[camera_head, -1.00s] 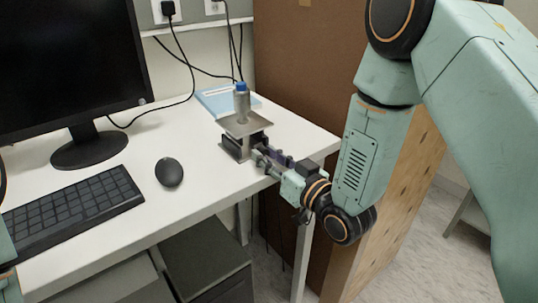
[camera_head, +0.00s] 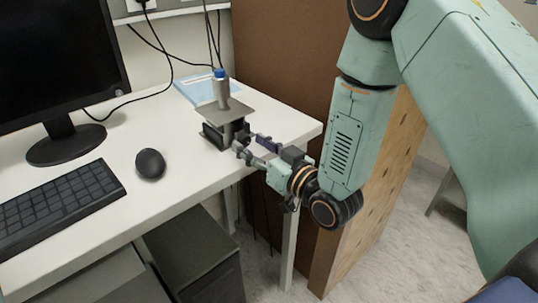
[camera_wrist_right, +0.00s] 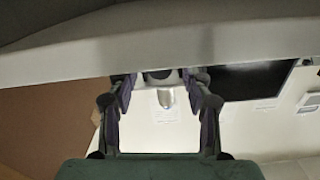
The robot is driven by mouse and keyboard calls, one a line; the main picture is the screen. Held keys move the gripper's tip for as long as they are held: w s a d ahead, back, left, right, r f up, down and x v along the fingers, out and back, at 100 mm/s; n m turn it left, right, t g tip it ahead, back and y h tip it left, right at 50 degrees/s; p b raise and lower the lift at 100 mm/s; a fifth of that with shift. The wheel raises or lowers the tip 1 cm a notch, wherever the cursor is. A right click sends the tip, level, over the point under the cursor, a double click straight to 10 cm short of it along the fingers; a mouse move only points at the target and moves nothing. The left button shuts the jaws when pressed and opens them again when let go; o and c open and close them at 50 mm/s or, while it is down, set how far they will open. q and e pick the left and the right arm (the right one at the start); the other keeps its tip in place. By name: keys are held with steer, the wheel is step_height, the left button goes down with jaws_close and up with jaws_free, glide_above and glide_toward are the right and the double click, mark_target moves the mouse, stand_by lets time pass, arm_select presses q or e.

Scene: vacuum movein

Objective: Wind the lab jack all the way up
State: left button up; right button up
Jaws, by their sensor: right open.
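The lab jack (camera_head: 227,111) stands on the white desk near its right end, with a grey top plate over a dark base. In the right wrist view, the fingers (camera_wrist_right: 160,100) stand apart on either side of a dark part of the jack (camera_wrist_right: 157,77). I cannot tell whether they touch it. The jack's knob is not clear. My left gripper is out of view.
A black mouse (camera_head: 150,164), keyboard (camera_head: 60,205) and monitor (camera_head: 55,75) are on the desk to the left. A light blue booklet (camera_head: 193,88) lies behind the jack. A brown panel (camera_head: 285,70) rises behind the desk's right end. The desk edge (camera_head: 180,209) runs below my gripper.

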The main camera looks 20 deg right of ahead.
steer(key=v, duration=1.1)
steer(key=shift+s, duration=0.1)
stand_by(0.4)
steer(key=s+f+m+g+h, duration=0.2)
steer(key=s+f+g, duration=0.25)
steer(key=f, duration=0.45)
steer(key=s+f+m+g+h, duration=0.1)
steer(key=s+f+g, duration=0.3)
steer(key=f, duration=0.5)
steer(key=s+d+f+g+h, duration=0.1)
steer(key=s+f+g, duration=0.3)
steer(key=s, duration=0.4)
steer(key=s+d+f+g+h, duration=0.1)
steer(key=s+f+g, duration=0.3)
steer(key=s, duration=0.5)
step_height(320, 180, down, 2)
steer(key=shift+s+f+h, duration=0.15)
steer(key=shift+s+h, duration=0.05)
steer(key=shift+h, duration=0.4)
steer(key=shift+g, duration=0.25)
